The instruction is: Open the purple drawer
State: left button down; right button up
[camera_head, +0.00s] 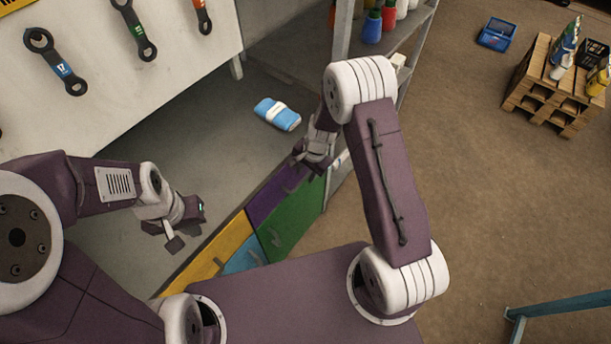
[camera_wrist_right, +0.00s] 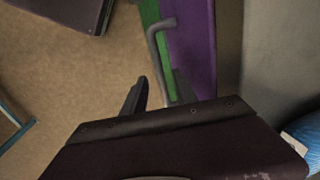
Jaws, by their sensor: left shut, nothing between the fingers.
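The purple drawer (camera_head: 263,204) is in the row of coloured fronts under the grey worktop, and looks flush with its neighbours. Its front also shows in the right wrist view (camera_wrist_right: 197,45). A grey bar handle (camera_wrist_right: 160,42) stands out there, reaching down between the finger tips of my right gripper (camera_wrist_right: 160,92). The right gripper is open, one finger on each side of the handle; contact cannot be told. In the head view the right gripper (camera_head: 312,160) is at the upper right end of the purple front. My left gripper (camera_head: 177,236) is shut and empty above the worktop.
A green front (camera_head: 300,213), a yellow front (camera_head: 222,250) and a blue front (camera_head: 242,259) adjoin the purple one. A blue-and-white sack (camera_head: 277,114) lies on the worktop (camera_head: 215,130). A shelf with bottles (camera_head: 372,27) stands behind. Open floor (camera_head: 490,190) lies to the right.

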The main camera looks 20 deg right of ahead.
jog(key=shift+a+f, duration=0.15)
jog(key=shift+f, duration=0.7)
jog(key=shift+w, duration=0.1)
grip_shut()
dwell(0.7)
